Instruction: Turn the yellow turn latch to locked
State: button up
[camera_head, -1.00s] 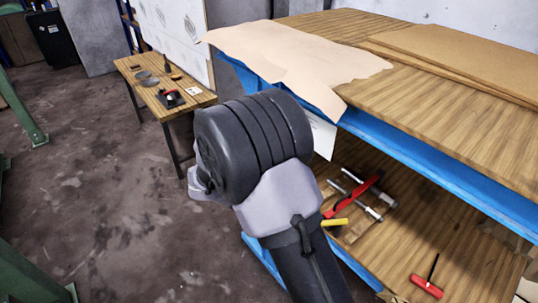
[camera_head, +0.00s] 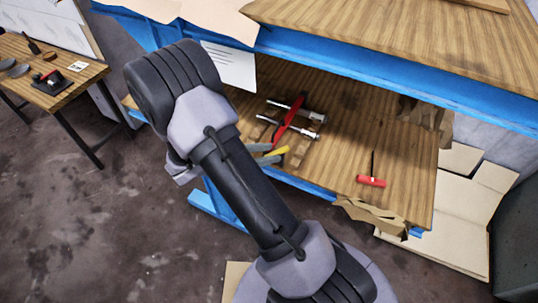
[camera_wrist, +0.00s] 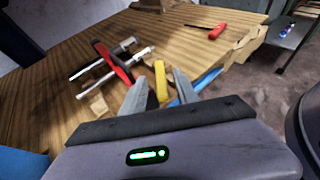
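The yellow turn latch (camera_head: 279,153) is a short yellow handle at the front edge of the workbench's lower wooden shelf. It also shows in the wrist view (camera_wrist: 160,82), pointing away from the camera. My gripper (camera_head: 265,153) has its two grey fingers at the latch, one on each side. In the wrist view my gripper (camera_wrist: 159,88) is open, with the yellow handle between the fingers and a gap visible at least on the right. Whether the left finger touches it I cannot tell. The latch's base is hidden behind the fingers.
A red bar with metal rods (camera_head: 291,120) lies on the shelf just behind the latch. A red-handled tool (camera_head: 371,181) lies further right. The blue bench beam (camera_head: 400,85) runs above the shelf. Cardboard (camera_head: 455,220) lies on the floor at right. A small table (camera_head: 60,95) stands at left.

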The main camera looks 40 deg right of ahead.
jog(key=shift+s+d+f, duration=0.1)
jog(key=shift+d, duration=0.2)
grip_shut()
